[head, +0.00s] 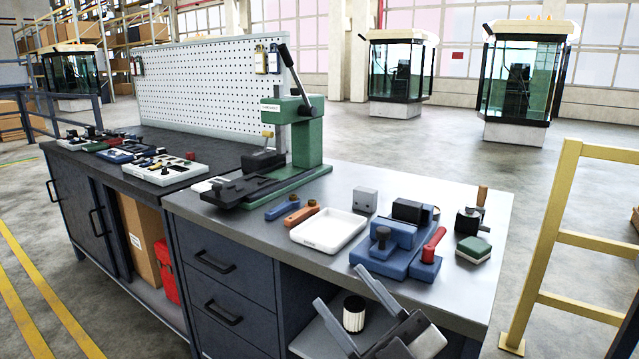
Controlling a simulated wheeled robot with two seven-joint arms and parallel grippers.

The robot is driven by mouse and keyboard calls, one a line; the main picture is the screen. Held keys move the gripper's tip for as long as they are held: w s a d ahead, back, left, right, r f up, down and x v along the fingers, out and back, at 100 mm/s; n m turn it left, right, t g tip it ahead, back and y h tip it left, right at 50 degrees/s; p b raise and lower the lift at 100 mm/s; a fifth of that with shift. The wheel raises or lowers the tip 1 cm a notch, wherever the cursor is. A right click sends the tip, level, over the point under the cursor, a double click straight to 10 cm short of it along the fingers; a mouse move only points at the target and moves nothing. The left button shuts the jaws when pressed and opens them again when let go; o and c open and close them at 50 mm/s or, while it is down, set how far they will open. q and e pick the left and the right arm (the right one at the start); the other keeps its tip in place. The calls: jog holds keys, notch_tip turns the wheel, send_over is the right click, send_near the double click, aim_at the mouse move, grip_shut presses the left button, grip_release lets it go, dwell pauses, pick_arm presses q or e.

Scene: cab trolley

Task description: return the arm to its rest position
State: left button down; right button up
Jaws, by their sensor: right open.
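My right gripper (341,287) shows at the bottom of the head view, in front of the workbench's near right edge. Its two grey fingers are spread apart and point up and to the left. Nothing is between the fingertips. Its dark body with a light grey part is at the bottom edge, and the rest of the arm is out of the picture. In the picture the fingers overlap the bench's open shelf (308,345), where a white and black cylinder (354,314) shows between them. My left gripper is not in view.
Near the gripper, the grey benchtop (335,182) holds a blue vise-like fixture (385,262) with a red handle, a white tray (328,230) and a green press (305,140). A yellow rail (555,220) stands to the right. Open floor lies between bench and rail.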

jog(key=s+d+f+m+h, duration=0.1)
jog(key=d+f+m+h, duration=0.25)
jog(key=f, duration=0.25)
jog(key=s+d+f+m+g+h, duration=0.1)
jog(key=s+d+f+m+h, duration=0.1)
jog(key=f+m+h, duration=0.35)
jog(key=s+d+f+m+h, duration=0.1)
jog(key=d+f+m+h, duration=0.15)
jog(key=f, duration=0.45)
jog(key=s+d+f+m+g+h, duration=0.2)
jog(key=s+f+g, duration=0.3)
jog(key=s+f, duration=0.4)
jog(key=shift+s+f+m+h+p, duration=0.2)
jog(key=shift+f+m+h+p, duration=0.15)
jog(key=shift+m+p, duration=0.15)
